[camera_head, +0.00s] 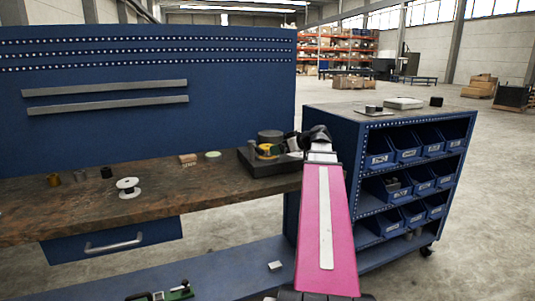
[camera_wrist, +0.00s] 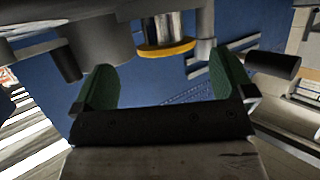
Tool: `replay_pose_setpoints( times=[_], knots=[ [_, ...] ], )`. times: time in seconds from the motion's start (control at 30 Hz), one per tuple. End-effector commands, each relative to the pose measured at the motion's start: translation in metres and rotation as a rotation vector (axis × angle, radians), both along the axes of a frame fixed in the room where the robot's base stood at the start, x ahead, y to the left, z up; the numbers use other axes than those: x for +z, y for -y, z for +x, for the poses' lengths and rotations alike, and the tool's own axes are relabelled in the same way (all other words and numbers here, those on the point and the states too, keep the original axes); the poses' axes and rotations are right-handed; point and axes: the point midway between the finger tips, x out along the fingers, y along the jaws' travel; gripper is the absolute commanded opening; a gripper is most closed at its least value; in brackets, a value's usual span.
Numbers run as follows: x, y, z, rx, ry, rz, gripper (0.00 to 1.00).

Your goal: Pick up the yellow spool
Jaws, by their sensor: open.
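The yellow spool (camera_head: 266,149) is on a black tray (camera_head: 270,167) at the right end of the workbench. In the wrist view the yellow spool (camera_wrist: 166,49) appears as a yellow rim with a dark and silvery body, partly cut by the top edge. My gripper (camera_head: 294,146) is small and partly hidden by the arm, just right of the spool. In the wrist view my gripper (camera_wrist: 160,77) is open with two green pads apart and nothing between them. The spool shows beyond the fingertips, in line with the gap; no contact shows.
A grey cylinder (camera_head: 270,136) stands close behind the spool on the tray. A white spool (camera_head: 128,188), small cylinders and a wooden block (camera_head: 188,159) lie further left on the bench. A blue bin cabinet (camera_head: 340,125) stands close on the right.

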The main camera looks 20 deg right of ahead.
Motion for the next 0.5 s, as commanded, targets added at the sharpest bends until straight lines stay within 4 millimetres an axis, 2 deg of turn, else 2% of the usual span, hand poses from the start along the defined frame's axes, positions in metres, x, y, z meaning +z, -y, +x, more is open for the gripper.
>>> replay_pose_setpoints(
  times=[0.17,0.5],
  knots=[
    [-0.005,-0.007,0.007,-0.001,0.001,-0.001,1.00],
    [-0.023,-0.032,0.036,-0.001,0.001,-0.001,1.00]
  ],
)
